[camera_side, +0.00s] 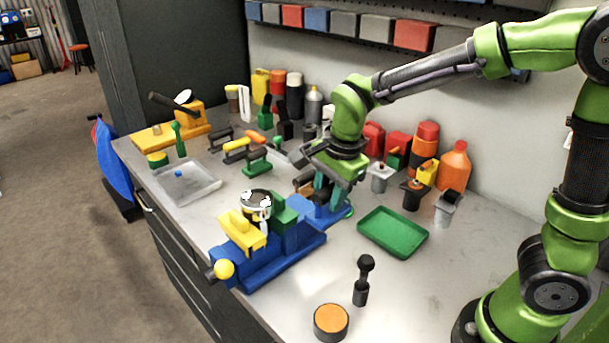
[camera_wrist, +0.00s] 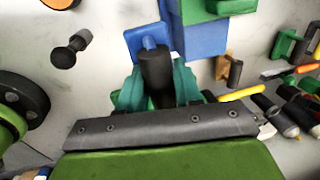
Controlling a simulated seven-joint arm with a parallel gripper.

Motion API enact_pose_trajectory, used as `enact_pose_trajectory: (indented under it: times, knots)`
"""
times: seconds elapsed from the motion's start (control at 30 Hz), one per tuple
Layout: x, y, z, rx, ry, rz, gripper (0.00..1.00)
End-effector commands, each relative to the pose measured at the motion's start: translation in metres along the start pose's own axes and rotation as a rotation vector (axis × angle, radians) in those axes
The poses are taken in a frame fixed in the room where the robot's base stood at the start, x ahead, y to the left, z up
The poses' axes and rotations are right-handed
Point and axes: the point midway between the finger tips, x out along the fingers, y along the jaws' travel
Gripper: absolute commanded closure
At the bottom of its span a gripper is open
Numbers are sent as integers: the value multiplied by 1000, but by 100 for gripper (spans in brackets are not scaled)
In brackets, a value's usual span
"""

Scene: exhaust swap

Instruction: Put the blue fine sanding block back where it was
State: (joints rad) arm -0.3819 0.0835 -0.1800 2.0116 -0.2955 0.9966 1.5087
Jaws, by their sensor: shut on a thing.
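My gripper (camera_side: 324,190) is low over the bench, just behind the blue vise (camera_side: 262,262). In the wrist view, the teal fingers of my gripper (camera_wrist: 157,92) are shut around a dark upright handle (camera_wrist: 156,66). A blue block (camera_wrist: 146,36) shows just beyond the handle and appears to be the sanding block's body. It is close beside the vise (camera_wrist: 204,38) in that view; whether they touch I cannot tell. In the side view the held block is mostly hidden by the fingers and vise.
An empty green tray (camera_side: 393,232) lies right of my gripper. A black knobbed tool (camera_side: 362,282) and an orange-topped disc (camera_side: 331,320) stand at the front. A clear tray (camera_side: 187,183) lies left. Bottles and cans crowd the wall. Bench between tray and knobbed tool is clear.

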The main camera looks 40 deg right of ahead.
Motion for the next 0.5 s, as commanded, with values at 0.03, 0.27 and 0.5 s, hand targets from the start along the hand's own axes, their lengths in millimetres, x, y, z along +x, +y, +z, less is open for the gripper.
enact_pose_trajectory:
  times: [0.03,0.27,0.5]
  knots:
    - [7,10,-3,2,1,1,90]
    - [35,25,-7,14,5,1,90]
    - [77,33,-8,19,8,4,90]
